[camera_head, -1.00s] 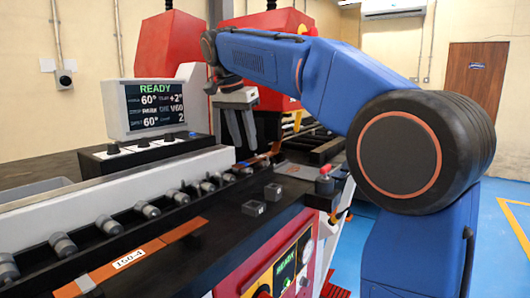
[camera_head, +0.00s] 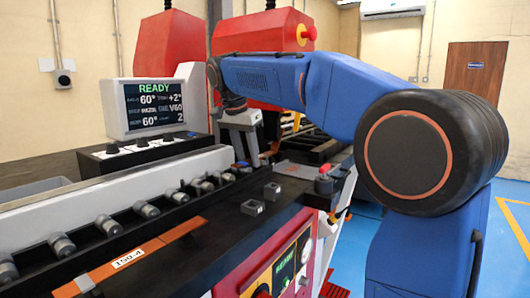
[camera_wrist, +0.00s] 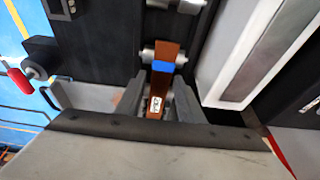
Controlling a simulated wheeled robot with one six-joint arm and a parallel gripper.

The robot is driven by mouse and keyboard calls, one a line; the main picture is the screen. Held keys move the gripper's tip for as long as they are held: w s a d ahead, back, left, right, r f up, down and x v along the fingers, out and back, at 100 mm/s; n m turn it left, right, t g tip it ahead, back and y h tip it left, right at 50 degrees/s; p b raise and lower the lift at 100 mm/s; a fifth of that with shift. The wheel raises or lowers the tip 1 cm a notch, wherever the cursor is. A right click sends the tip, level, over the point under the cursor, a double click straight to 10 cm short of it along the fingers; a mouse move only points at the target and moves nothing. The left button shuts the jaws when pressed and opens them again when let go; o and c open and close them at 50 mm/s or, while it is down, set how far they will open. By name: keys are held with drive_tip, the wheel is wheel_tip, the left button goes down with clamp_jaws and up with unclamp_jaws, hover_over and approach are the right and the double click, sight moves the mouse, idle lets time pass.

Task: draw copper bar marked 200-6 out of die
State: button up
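My gripper (camera_head: 247,160) is low over the far end of the roller row, beside the bender. In the wrist view its two fingers (camera_wrist: 160,100) stand apart, one on each side of a copper bar (camera_wrist: 163,80). The bar has a blue band (camera_wrist: 163,66) and a small white label (camera_wrist: 155,104) too small to read. A narrow gap seems to show between bar and fingers. In the head view the fingers mostly hide this bar. The die is not clearly visible.
Another copper bar (camera_head: 160,243), labelled 150-4, lies along the front edge near the rollers (camera_head: 147,209). Two small grey blocks (camera_head: 253,207) sit on the black bed right of the rollers. The display (camera_head: 153,107) reads READY.

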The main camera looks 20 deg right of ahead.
clamp_jaws()
drive_tip(key=shift+r, duration=0.35)
drive_tip(key=shift+r, duration=1)
drive_tip(key=shift+s+d, duration=1.5)
drive_tip(key=shift+s, duration=0.7)
drive_tip(key=shift+s+d, duration=1.45)
drive_tip(key=shift+s, duration=0.8)
drive_tip(key=shift+s+d, duration=1.5)
drive_tip(key=shift+s, duration=0.7)
drive_tip(key=shift+r, duration=2.5)
